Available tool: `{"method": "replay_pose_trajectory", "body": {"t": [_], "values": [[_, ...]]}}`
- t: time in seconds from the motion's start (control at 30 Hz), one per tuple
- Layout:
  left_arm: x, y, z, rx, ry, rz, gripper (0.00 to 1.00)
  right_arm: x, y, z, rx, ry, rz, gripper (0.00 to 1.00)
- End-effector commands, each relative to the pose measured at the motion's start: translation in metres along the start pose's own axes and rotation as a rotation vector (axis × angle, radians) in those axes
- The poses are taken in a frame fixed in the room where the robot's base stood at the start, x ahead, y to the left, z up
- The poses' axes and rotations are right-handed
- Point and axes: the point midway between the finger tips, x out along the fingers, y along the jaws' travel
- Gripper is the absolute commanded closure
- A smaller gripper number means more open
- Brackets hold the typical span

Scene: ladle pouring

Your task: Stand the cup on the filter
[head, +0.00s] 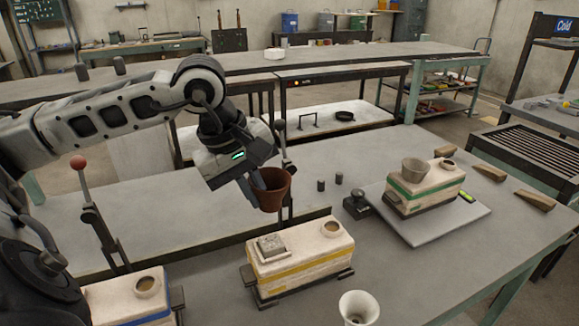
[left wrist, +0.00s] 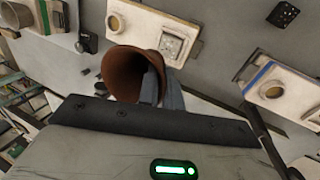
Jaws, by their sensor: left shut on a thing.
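My left gripper (head: 262,184) is shut on a reddish-brown cup (head: 274,193) and holds it in the air, behind and above the yellow-striped block. In the left wrist view the cup (left wrist: 122,72) sits at the gripper's fingers (left wrist: 158,88), which seem to grip its wall. The filter (head: 271,245), a grey square porous piece, lies on the left part of the yellow-striped block (head: 305,262); nothing stands on it. It also shows in the left wrist view (left wrist: 174,43), beside the cup. My right gripper is not in view.
A green-striped block (head: 430,190) with a grey cup (head: 414,169) stands on a plate (head: 440,222) to the right. A pale cup (head: 358,308) stands at the front. A blue-striped block (head: 120,300) is at lower left. Small dark cylinders (head: 321,185) stand behind the yellow-striped block.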

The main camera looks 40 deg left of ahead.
Motion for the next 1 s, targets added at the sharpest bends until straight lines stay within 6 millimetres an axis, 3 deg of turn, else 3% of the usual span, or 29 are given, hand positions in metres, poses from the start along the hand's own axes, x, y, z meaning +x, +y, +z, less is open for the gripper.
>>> {"method": "replay_pose_trajectory", "body": {"t": [0.33,0.7,1.0], "values": [[0.022,-0.008,0.000,0.000,0.001,0.000,1.00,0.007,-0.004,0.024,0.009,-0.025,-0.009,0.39],[0.055,-0.019,0.000,0.000,0.001,-0.001,1.00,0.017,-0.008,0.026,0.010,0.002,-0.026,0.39],[0.066,-0.022,0.000,0.000,0.001,0.001,1.00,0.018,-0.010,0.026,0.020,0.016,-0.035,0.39]]}}
